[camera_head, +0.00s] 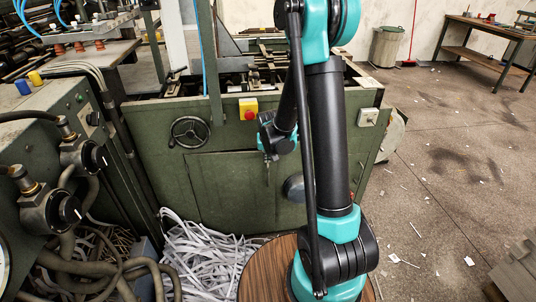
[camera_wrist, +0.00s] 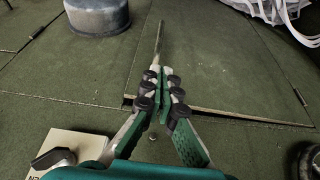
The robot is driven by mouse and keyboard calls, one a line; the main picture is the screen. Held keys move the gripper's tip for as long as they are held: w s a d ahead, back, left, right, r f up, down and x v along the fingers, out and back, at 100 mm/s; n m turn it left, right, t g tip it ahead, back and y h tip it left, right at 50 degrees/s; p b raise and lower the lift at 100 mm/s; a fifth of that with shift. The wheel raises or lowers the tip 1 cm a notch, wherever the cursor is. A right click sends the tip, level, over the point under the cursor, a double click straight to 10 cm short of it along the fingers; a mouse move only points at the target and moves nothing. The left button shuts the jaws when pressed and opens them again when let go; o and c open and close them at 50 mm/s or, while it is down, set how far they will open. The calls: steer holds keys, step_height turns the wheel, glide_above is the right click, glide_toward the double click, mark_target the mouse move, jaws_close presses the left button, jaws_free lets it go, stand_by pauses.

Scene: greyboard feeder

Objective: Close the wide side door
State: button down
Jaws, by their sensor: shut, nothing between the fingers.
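The wide side door (camera_head: 225,190) is a green panel low on the front of the green machine, below a black handwheel. It looks nearly flush. In the wrist view the door (camera_wrist: 225,75) shows a pale edge with a thin dark gap at one corner; I cannot tell if it is fully closed. My gripper (camera_wrist: 162,78) is shut and empty, its fingertips in front of the door near its side edge. In the head view my gripper (camera_head: 267,172) is small and partly unclear at the door's upper right. Whether the fingertips touch the door is unclear.
A grey round knob (camera_wrist: 97,15) sticks out beside the door. White paper strips (camera_head: 200,262) lie on the floor below it. A control cabinet with valves and hoses (camera_head: 60,180) stands at left. The concrete floor (camera_head: 440,170) at right is mostly open, with scraps.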

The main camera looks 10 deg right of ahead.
steer(key=w+f, duration=0.3)
steer(key=w, duration=0.1)
steer(key=shift+w+d+f, duration=0.1)
steer(key=shift+w+f, duration=0.05)
steer(key=shift+f, duration=0.25)
steer(key=shift+w, duration=0.55)
steer(key=shift+w, duration=0.1)
